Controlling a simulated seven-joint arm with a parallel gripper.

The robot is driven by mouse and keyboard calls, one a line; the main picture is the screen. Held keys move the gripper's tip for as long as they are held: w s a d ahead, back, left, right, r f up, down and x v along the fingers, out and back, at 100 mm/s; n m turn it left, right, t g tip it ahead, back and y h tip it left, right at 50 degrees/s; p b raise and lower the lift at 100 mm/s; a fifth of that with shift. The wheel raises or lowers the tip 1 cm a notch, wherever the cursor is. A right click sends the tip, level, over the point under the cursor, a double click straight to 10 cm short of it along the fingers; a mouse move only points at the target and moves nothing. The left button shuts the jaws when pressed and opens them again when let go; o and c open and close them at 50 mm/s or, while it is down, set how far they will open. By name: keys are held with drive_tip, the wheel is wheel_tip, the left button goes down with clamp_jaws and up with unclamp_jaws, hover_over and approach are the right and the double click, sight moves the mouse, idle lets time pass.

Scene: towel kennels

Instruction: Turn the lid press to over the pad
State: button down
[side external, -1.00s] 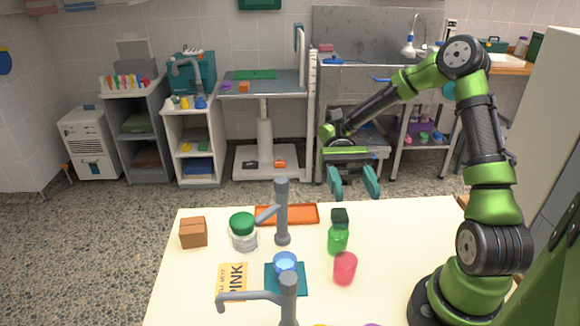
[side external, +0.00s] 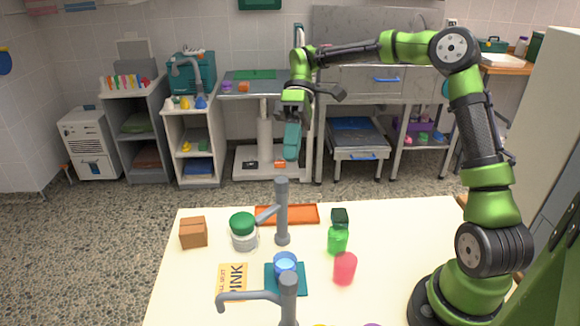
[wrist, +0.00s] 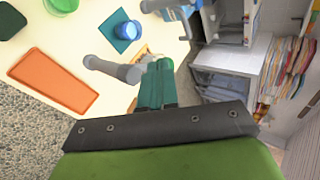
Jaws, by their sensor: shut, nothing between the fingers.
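Two grey posts with side arms stand on the cream table; I cannot tell which is the lid press. The rear post (side external: 282,222) has its arm pointing left and forward, towards a green-lidded jar (side external: 243,232). The front post (side external: 288,303) has its arm pointing left, in front of the teal pad (side external: 299,288). A blue cup (side external: 285,265) is on the pad. My gripper (side external: 291,158) is shut and empty, pointing down above and behind the rear post. In the wrist view its teal fingers (wrist: 157,80) partly cover a grey post (wrist: 112,68); the pad (wrist: 117,40) lies beyond.
An orange tray (side external: 300,214) lies behind the rear post. A brown box (side external: 193,233) and a PINK card (side external: 232,280) are on the left. A dark green block (side external: 340,215), green glass (side external: 338,242) and red cup (side external: 345,268) are on the right.

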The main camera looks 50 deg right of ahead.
drive_tip(key=w+r+n+t+h, duration=0.1)
drive_tip(key=w+r+n+t, duration=0.1)
drive_tip(key=w+n+t, duration=0.35)
drive_tip(key=a+f, duration=0.4)
drive_tip(key=f, duration=0.2)
drive_tip(key=s+a+f+g, duration=0.1)
drive_tip(key=a+f, duration=0.4)
drive_tip(key=f, duration=0.2)
drive_tip(key=shift+f, duration=0.25)
